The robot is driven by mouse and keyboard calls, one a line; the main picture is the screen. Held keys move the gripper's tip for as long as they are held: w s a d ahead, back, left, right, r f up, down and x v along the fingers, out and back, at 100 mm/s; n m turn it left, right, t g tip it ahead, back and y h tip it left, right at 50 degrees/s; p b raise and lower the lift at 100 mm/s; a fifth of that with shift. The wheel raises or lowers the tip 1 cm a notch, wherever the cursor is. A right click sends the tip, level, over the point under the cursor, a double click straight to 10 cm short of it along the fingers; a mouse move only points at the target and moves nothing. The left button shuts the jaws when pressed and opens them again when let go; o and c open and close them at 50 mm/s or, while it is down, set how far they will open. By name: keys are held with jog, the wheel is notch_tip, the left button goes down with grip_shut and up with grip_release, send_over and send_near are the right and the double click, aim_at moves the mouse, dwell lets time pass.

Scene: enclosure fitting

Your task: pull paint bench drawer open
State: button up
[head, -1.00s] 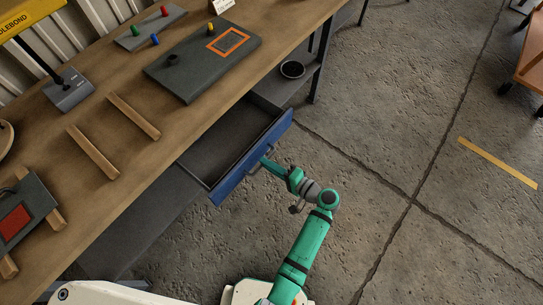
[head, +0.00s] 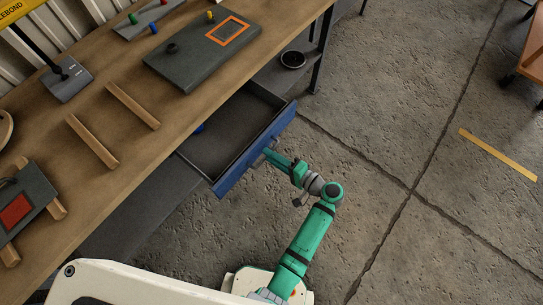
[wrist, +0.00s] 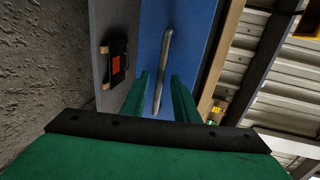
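The bench drawer has a blue front (head: 240,170) and a dark tray (head: 238,125). It stands well out from under the bench top, its inside visible. A grey bar handle (wrist: 165,60) runs along the blue front in the wrist view. My gripper (wrist: 160,80) is at the handle, with its two green fingers apart, one on each side of the bar. Blue shows between the bar and each finger, so the fingers do not look closed on it. In the head view my gripper (head: 268,154) is at the outer side of the drawer front.
A small blue item (head: 199,128) lies at the drawer's back left. The wooden bench top (head: 100,100) holds a dark grey plate (head: 190,75), wooden strips and a red-marked panel (head: 18,212). A black bowl (head: 292,59) sits on the lower shelf.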

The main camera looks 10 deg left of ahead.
jog(key=v, duration=1)
jog(key=shift+d, duration=0.4)
jog(key=shift+s+a, duration=0.1)
jog(key=shift+s, duration=0.05)
